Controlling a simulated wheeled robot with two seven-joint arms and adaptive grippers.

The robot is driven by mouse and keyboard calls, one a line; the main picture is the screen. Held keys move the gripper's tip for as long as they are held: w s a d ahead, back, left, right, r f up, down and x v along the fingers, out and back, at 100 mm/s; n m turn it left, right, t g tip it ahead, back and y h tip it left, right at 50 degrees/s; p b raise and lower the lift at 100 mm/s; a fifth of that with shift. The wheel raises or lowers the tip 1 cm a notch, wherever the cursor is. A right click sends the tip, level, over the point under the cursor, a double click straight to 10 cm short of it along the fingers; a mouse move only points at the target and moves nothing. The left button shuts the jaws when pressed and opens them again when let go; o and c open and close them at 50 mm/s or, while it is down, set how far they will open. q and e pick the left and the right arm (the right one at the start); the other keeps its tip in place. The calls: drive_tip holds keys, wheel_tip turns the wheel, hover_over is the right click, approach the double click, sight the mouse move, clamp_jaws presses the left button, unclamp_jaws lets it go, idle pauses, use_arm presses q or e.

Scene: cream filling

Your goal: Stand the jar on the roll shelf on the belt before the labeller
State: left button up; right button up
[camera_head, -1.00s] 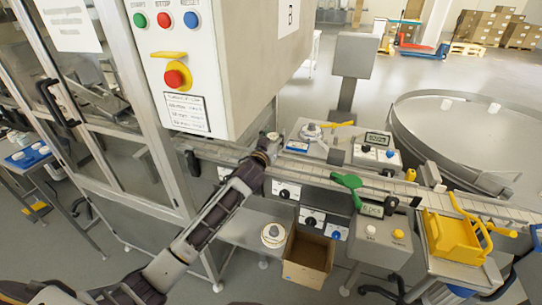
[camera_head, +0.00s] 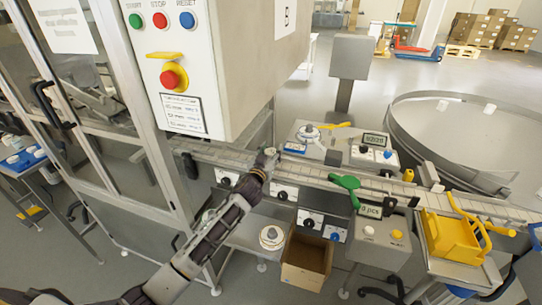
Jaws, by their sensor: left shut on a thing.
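My left gripper (camera_head: 267,156) is over the near edge of the conveyor belt (camera_head: 325,174), just left of the labeller's unit. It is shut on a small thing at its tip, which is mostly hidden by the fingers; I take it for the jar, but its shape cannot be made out. I cannot tell whether it touches the belt. The labeller (camera_head: 308,138), with a grey knob and a yellow lever, stands behind the belt. The roll shelf (camera_head: 243,234) is below the belt and carries a white roll (camera_head: 271,238) with a grey centre; no jar shows there. My right gripper is out of view.
A grey control cabinet (camera_head: 235,60) hangs above the belt's left part. A green paddle (camera_head: 345,182) sticks out over the belt further right. An open cardboard box (camera_head: 306,260) stands below, and a yellow bin (camera_head: 450,237) is at the right. A round table (camera_head: 460,140) is behind.

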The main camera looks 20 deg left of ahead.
use_arm(q)
drive_tip(key=shift+f, duration=0.55)
drive_tip(key=shift+f, duration=0.25)
